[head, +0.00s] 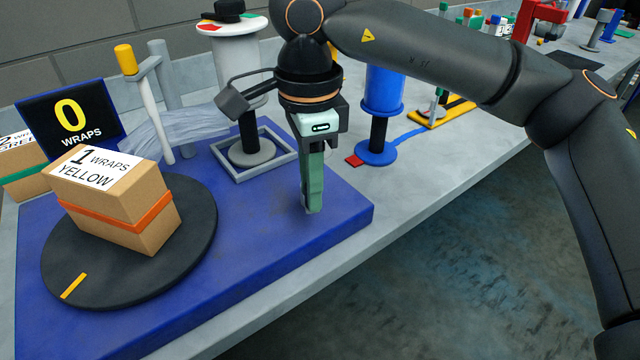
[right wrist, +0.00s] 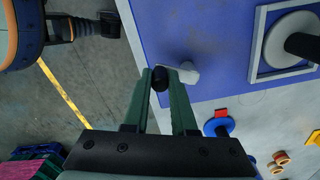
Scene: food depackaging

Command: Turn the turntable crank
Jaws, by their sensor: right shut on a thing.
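The black round turntable (head: 200,245) sits on a blue base (head: 255,250) and has a yellow mark near its front edge. A brown box (head: 155,215) with an orange band and a "1 WRAPS YELLOW" label stands on it. My right gripper (head: 312,205) points down over the base's right part. In the right wrist view its green fingers are shut on a black crank knob (right wrist: 158,80), beside a pale rounded crank part (right wrist: 186,73). The fingers hide the crank in the head view. My left gripper is not in view.
A sign (head: 75,120) reads "0 WRAPS". A yellow-topped lever (head: 125,60) stands behind the box, near clear film. A white spool (head: 235,50) stands in a square frame behind my gripper. A blue spool (head: 383,95) is to its right. Bare floor lies in front.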

